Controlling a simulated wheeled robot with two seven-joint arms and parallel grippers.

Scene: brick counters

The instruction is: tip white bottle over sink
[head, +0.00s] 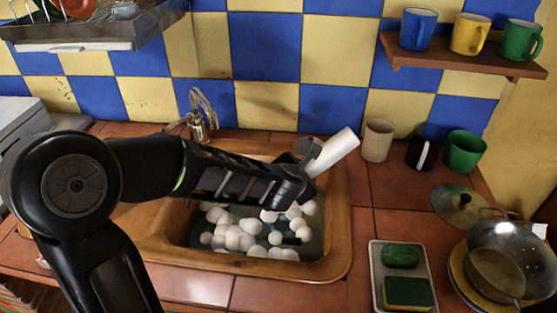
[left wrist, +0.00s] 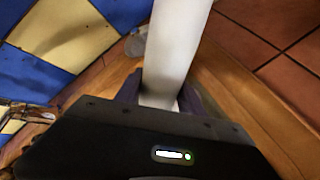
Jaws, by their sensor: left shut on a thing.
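The white bottle (head: 334,152) is tilted, one end pointing up and right, above the right side of the sink. It also fills the middle of the left wrist view (left wrist: 174,45). My left gripper (head: 303,165) is shut on the bottle; its fingers show at either side of it in the left wrist view (left wrist: 160,98). The bottle's lower end is hidden by the gripper. The sink (head: 333,262) has a wooden-looking rim and holds many white round balls or bubbles (head: 240,236) in dark water. My right gripper is not in view.
A faucet (head: 200,112) stands behind the sink. Cups, including a beige one (head: 378,140) and a green one (head: 464,151), stand right of it. A sponge tray (head: 376,278) and a pan (head: 498,262) are at right. A mug shelf (head: 455,57) is above.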

